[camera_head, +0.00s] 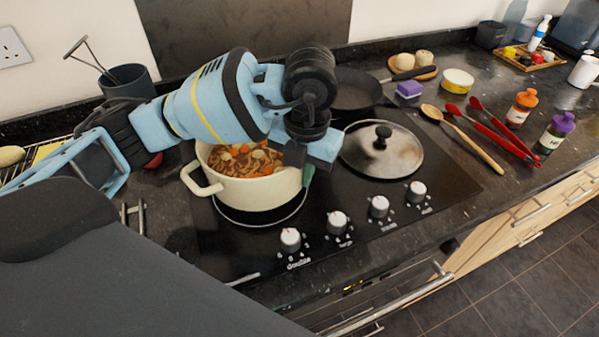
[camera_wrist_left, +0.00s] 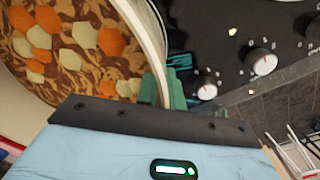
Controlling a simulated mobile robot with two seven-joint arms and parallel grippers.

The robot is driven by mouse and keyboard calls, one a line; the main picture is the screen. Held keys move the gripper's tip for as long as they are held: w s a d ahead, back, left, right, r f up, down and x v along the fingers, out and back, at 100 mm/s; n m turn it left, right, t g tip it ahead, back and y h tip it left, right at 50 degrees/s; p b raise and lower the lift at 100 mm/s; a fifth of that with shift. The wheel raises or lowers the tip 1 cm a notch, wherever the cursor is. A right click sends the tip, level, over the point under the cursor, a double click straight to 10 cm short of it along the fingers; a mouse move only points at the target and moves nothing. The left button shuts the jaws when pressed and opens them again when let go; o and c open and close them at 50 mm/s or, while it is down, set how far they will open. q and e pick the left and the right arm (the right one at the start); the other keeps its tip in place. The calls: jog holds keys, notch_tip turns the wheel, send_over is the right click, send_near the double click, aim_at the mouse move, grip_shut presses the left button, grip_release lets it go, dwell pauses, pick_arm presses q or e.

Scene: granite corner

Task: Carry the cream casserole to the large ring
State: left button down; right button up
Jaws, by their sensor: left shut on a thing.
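The cream casserole (camera_head: 258,192), filled with stew with orange and pale chunks, is upright over the front left of the black hob. A pale ring (camera_head: 262,222) shows as an arc below its near side; I cannot tell whether the base touches the hob. Its left handle (camera_head: 205,187) is free. My left gripper (camera_head: 307,174) is shut on the casserole at its right side; the arm hides part of the rim and the right handle. The left wrist view shows the stew and pale rim (camera_wrist_left: 152,32) beside the greenish fingers (camera_wrist_left: 164,90). My right gripper is not in view.
A steel lid (camera_head: 400,158) lies on the hob to the right, with a black frying pan (camera_head: 352,90) behind it. Several knobs (camera_head: 337,222) line the front. A wooden spoon (camera_head: 468,143) and red tongs (camera_head: 500,140) lie further right. A utensil pot (camera_head: 126,82) stands behind left.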

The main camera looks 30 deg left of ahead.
pick_arm(q)
jog(key=shift+f, duration=1.35)
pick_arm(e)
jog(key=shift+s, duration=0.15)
pick_arm(q)
jog(key=shift+f, duration=0.15)
jog(key=c, duration=1.5)
grip_release()
jog(key=shift+s+f, duration=0.2)
jog(key=shift+c, duration=0.2)
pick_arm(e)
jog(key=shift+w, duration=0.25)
pick_arm(q)
notch_tip(320, 180, up, 12)
jog(key=p, duration=0.1)
jog(key=shift+d, duration=0.4)
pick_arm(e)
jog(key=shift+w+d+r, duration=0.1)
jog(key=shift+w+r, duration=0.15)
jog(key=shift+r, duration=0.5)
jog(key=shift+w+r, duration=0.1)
